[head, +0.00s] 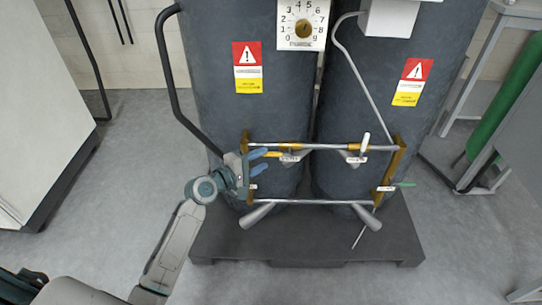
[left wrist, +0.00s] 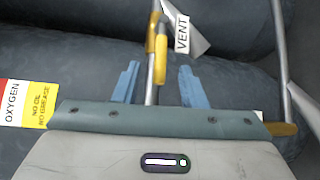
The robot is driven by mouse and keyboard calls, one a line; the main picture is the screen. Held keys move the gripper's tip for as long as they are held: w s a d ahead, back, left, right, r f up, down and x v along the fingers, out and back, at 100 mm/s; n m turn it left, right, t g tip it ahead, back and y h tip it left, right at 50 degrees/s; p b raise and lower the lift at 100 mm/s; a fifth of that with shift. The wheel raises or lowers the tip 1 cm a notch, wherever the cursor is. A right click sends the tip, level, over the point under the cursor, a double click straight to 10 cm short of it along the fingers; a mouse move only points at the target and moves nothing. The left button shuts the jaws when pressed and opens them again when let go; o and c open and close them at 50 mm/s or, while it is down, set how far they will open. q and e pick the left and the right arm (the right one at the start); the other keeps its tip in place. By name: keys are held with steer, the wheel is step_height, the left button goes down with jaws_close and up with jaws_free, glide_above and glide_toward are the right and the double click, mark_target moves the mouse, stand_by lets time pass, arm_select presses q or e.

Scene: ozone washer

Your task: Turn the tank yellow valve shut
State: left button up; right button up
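The yellow valve handle (head: 273,154) sits on the left part of the upper pipe of the manifold frame, in front of the dark tanks. It lies roughly along the pipe. My left gripper (head: 264,160) is at the left end of the frame, its blue fingers pointing right toward the handle. In the left wrist view the fingers are open, and the yellow handle (left wrist: 161,58) stands just ahead, in line with the gap between the fingertips. I see no clear contact. A VENT tag (left wrist: 182,32) hangs beside the handle. My right gripper is not in view.
A white-handled valve (head: 366,142) and a green handle (head: 407,184) are on the frame's right side. The lower pipe (head: 310,202) runs below. The tanks stand on a dark pallet (head: 300,248). A black hose-like handle (head: 165,60) rises at left. Floor in front is clear.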

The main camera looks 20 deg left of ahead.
mark_target(268, 156)
arm_select(q)
steer(key=shift+x, duration=2.4)
steer(key=shift+a, duration=0.1)
jaws_close()
